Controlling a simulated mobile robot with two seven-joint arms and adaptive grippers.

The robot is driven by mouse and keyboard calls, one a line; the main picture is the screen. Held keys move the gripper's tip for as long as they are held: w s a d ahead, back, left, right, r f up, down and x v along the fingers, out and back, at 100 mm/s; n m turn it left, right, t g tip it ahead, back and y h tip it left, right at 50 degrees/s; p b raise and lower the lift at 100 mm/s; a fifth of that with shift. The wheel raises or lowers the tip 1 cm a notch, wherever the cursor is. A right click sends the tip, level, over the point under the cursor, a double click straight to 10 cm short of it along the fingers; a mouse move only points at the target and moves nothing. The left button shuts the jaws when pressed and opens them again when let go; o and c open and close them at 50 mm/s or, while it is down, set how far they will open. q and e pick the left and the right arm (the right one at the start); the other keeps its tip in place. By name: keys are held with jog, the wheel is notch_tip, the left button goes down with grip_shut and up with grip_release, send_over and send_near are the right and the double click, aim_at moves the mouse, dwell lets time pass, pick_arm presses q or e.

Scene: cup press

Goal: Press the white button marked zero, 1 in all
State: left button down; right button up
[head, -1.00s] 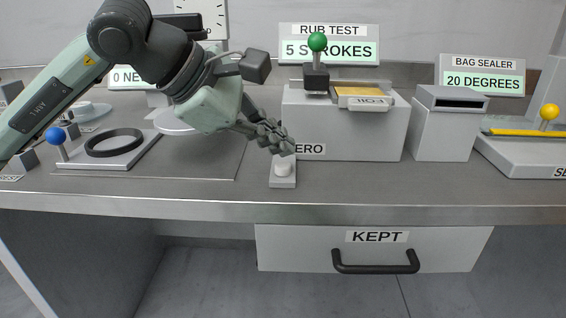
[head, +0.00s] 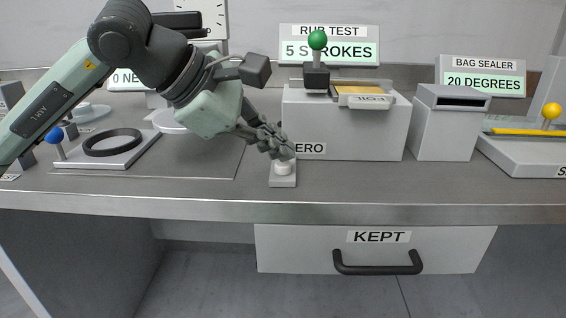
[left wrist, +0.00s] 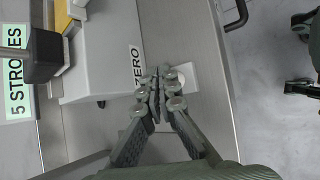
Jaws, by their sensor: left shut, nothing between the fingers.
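The white button (head: 283,169) sits on a small pale base (head: 283,182) near the front of the bench, below a label ending in "ERO" (head: 310,149). In the left wrist view the label (left wrist: 137,66) reads "ZERO", and the button's base (left wrist: 189,76) shows beside the fingers. My left gripper (head: 287,156) is shut and empty. Its fingertips are right at the top of the button and partly cover it; I cannot tell if they touch it. In the left wrist view the fingertips (left wrist: 158,75) hide most of the button. My right gripper is not in view.
The rub test machine (head: 350,130) with a green-knobbed lever (head: 317,42) stands just behind the button. A grey bag sealer box (head: 448,130) is to the right. A black ring (head: 113,142) lies on a plate at left. The drawer marked KEPT (head: 300,250) is below the bench edge.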

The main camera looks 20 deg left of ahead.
aim_at(278, 165)
pick_arm(q)
jog(key=shift+f+b, duration=0.45)
dwell(0.3)
jog(key=shift+r, duration=0.1)
jog(key=shift+r+p, duration=0.65)
jog(key=shift+r, duration=0.2)
jog(key=shift+r, duration=0.1)
notch_tip(278, 165, up, 5)
jog(key=p, duration=0.3)
jog(key=shift+p, duration=0.3)
dwell(0.5)
